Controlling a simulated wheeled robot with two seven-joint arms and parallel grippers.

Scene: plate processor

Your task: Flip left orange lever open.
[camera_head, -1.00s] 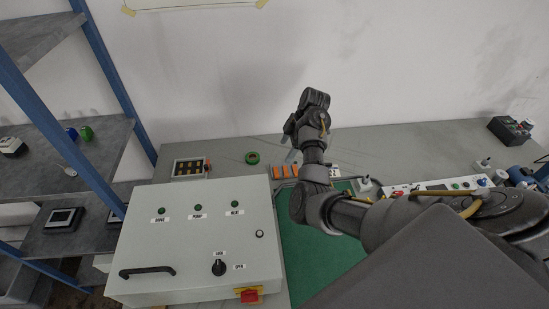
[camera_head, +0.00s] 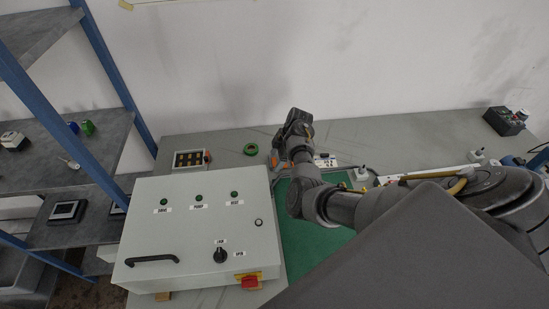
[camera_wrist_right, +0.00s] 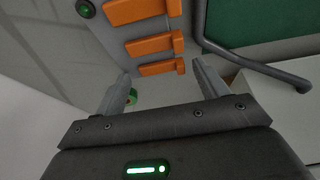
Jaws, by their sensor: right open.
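Orange levers sit side by side on a grey device; three show in the right wrist view. The lowest there, nearest the white cabinet, appears to be the left orange lever (camera_wrist_right: 157,68). In the head view only a bit of orange (camera_head: 275,161) shows beside my right arm, which hides the rest. My right gripper (camera_wrist_right: 161,76) is open and empty. Its two fingertips lie near the two ends of that lever, one to each side; I cannot tell whether they touch it. The gripper is largely hidden in the head view. My left gripper is not in view.
A white cabinet (camera_head: 190,225) with a handle and knob stands at the front left. A green tape roll (camera_head: 250,149) and a keypad box (camera_head: 189,159) lie behind it. A green mat (camera_head: 303,240) is right of the cabinet. A grey bent bar (camera_wrist_right: 255,65) runs near the levers.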

